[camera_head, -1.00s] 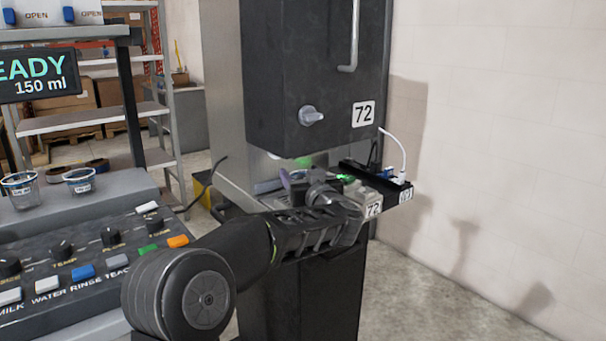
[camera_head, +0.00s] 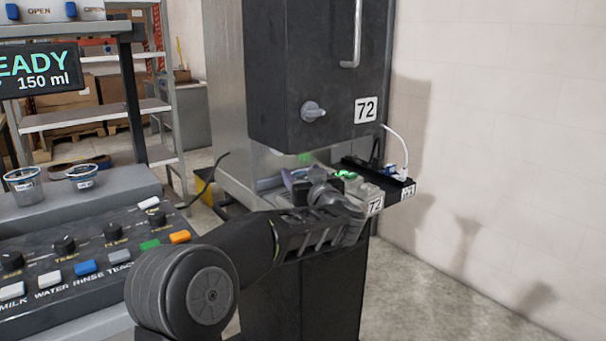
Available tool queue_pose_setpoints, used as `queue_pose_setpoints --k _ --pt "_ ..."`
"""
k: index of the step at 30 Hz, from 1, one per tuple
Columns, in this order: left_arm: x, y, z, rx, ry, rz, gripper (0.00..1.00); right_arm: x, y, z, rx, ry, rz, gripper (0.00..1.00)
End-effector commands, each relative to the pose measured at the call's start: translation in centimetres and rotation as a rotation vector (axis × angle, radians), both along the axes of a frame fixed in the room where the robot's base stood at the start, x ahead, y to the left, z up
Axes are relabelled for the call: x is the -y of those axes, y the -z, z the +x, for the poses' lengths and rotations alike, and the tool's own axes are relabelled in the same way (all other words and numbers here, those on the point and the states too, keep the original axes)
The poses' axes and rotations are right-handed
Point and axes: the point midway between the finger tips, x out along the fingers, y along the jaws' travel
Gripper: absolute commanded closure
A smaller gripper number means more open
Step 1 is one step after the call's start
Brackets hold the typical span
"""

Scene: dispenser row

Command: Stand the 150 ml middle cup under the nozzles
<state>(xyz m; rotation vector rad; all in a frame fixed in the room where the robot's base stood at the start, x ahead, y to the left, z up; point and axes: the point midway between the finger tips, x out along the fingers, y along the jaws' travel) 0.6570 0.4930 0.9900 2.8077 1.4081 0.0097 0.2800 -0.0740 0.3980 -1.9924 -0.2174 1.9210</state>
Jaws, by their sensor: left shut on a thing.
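Two small clear cups with labels, a left one (camera_head: 24,186) and a right one (camera_head: 84,178), stand on the ledge of the grey machine at the left. Their labels are too small to read. My left gripper (camera_head: 298,190) is beneath the dark cabinet marked 72 (camera_head: 290,85), over the narrow shelf there. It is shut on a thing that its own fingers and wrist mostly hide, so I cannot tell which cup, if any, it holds. My right gripper is not in view.
A display (camera_head: 42,72) reads READY, 150 ml, above a panel of knobs and coloured buttons (camera_head: 90,255). A black power strip (camera_head: 385,178) with a white cable lies right of the gripper. A grey knob (camera_head: 313,111) sticks out above it. The floor at right is clear.

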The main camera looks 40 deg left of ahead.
Motion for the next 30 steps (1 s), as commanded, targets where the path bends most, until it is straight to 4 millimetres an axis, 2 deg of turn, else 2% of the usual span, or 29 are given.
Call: queue_pose_setpoints --k 4,16,17,26,30 --pt "0.0 0.9 0.0 -0.01 0.001 -0.001 0.75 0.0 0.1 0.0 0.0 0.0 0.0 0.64" --pt "0.0 1.6 0.1 -0.019 0.002 -0.003 0.75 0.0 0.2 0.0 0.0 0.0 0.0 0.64" --pt "0.0 1.6 0.1 -0.019 0.001 -0.003 0.36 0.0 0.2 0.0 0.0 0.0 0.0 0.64" --pt "0.0 1.7 0.1 -0.02 0.001 -0.004 0.11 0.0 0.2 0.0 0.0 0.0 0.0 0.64" --pt "-0.1 1.7 0.1 -0.02 0.001 -0.004 0.11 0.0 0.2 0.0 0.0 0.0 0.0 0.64"
